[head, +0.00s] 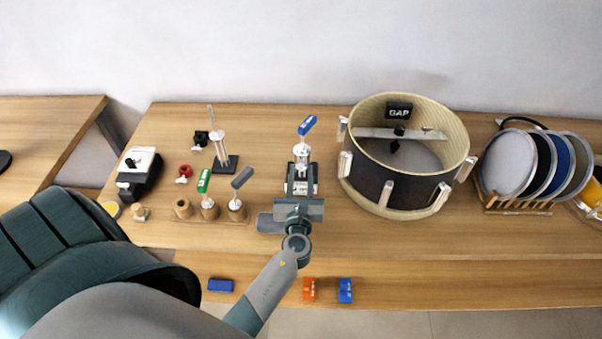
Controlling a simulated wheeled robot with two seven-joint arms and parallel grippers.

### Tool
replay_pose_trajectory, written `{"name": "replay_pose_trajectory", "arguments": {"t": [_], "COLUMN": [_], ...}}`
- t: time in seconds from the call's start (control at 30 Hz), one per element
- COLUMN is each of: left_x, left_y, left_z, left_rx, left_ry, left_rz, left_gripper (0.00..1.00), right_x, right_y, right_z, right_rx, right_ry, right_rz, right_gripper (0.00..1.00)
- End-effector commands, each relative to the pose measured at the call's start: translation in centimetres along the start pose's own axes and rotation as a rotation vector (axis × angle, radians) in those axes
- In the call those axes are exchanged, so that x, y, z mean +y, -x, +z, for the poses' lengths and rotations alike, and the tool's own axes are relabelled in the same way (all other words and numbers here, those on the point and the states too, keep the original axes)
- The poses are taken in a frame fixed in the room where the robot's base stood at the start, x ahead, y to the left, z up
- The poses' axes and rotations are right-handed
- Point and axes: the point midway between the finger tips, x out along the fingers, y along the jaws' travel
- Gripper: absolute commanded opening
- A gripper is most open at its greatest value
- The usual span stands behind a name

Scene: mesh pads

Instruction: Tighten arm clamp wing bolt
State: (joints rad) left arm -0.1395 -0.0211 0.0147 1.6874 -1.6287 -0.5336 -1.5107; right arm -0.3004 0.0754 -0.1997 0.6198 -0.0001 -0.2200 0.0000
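My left gripper (302,172) is over the middle of the table, left of the drum. A tool with a blue head (307,125) and a white lower part (302,150) stands at its fingertips. The fingers are too small to show whether they grip it. The round drum shell (388,193) stands upright and open at the top, with silver lugs around it. A pale bar (365,132) crosses inside it, with a black clamp-like part (399,130) on it. I cannot make out a wing bolt. My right gripper is not in view.
Green (204,181) and grey (242,178) tools stand in wooden cups; the left cup (182,208) looks empty. A thin stand (219,148) and black-white device (139,172) are at left. Round pads (508,164) stand in a rack at right. Blue and orange blocks (309,289) lie in front.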

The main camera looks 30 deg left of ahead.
Motion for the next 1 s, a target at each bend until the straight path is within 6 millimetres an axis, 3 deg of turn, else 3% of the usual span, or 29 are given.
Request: {"name": "replay_pose_trajectory", "arguments": {"t": [0.03,0.07,0.57,0.77,1.0], "left_x": [0.0,0.0,0.0,0.0,0.0], "left_y": [-0.1,-0.1,0.7,3.1,7.6], "left_z": [0.1,0.1,0.0,-0.1,-0.2], "left_rx": [-0.002,-0.002,0.0,0.002,0.002], "left_ry": [0.001,0.001,0.002,0.003,0.002], "left_rz": [0.0,0.0,-0.001,-0.001,-0.002], "left_gripper": [0.42,0.48,0.48,0.48,0.48], "right_x": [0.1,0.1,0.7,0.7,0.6], "right_y": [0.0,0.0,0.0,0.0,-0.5], "right_z": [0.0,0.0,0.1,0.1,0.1], "right_rx": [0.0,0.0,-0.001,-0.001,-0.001], "right_ry": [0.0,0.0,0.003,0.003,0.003], "right_rz": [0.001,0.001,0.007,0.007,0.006], "right_gripper": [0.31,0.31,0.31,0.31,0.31]}}
